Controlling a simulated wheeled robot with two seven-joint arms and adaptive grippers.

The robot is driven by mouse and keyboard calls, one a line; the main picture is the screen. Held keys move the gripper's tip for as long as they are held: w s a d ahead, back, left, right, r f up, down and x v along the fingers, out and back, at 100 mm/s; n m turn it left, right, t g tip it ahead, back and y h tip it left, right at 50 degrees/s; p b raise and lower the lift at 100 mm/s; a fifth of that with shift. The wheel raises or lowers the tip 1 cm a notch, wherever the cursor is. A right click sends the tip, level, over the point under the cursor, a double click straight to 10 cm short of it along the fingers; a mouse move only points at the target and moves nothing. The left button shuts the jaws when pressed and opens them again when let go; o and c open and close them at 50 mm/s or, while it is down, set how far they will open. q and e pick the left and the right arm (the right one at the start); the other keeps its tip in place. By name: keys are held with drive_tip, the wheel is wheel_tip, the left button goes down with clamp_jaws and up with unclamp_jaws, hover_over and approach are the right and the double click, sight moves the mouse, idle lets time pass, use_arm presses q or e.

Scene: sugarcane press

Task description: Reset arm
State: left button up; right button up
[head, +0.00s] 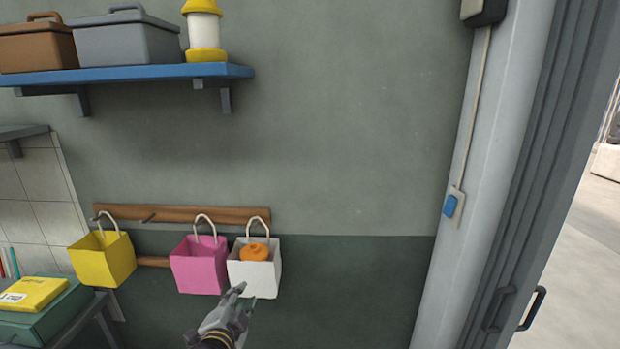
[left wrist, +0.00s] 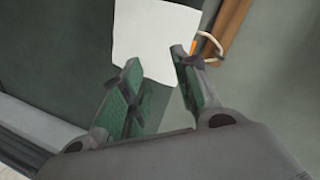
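My left gripper (head: 241,298) is in front of the lower part of a white bag (head: 262,279) that hangs from a wooden peg rail (head: 180,213). In the left wrist view, the gripper's green-padded fingers (left wrist: 158,85) are spread apart with nothing between them, and the white bag (left wrist: 155,32) shows beyond the fingertips. I cannot tell whether a fingertip touches the bag. An orange round object (head: 254,251) sits in the bag's opening. My right gripper is not in view.
A pink bag (head: 200,268) and a yellow bag (head: 102,258) hang to the left. A blue shelf (head: 140,74) with boxes and a lantern is above. A yellow book (head: 32,293) lies on a green box at lower left. A pillar and door frame stand at right.

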use_arm(q)
drive_tip(key=s+a+f+n+g, duration=0.2)
drive_tip(key=s+f+n+g, duration=0.35)
drive_tip(key=s+f, duration=0.55)
drive_tip(key=s+a+f+n+g, duration=0.3)
drive_tip(key=s+f+n+g, duration=0.4)
drive_tip(key=s, duration=0.6)
wheel_tip(320, 180, down, 33)
drive_tip(key=s+m, duration=0.2)
drive_tip(key=m, duration=0.1)
drive_tip(key=s+a+f+g, duration=0.1)
drive_tip(key=s+a+f, duration=0.1)
drive_tip(key=s+f, duration=0.8)
drive_tip(key=s+a+f, duration=0.2)
drive_tip(key=s+f, duration=0.8)
drive_tip(key=s, duration=0.2)
drive_tip(key=shift+s+g+y, duration=0.3)
drive_tip(key=shift+s+g, duration=0.05)
drive_tip(key=shift+f, duration=0.1)
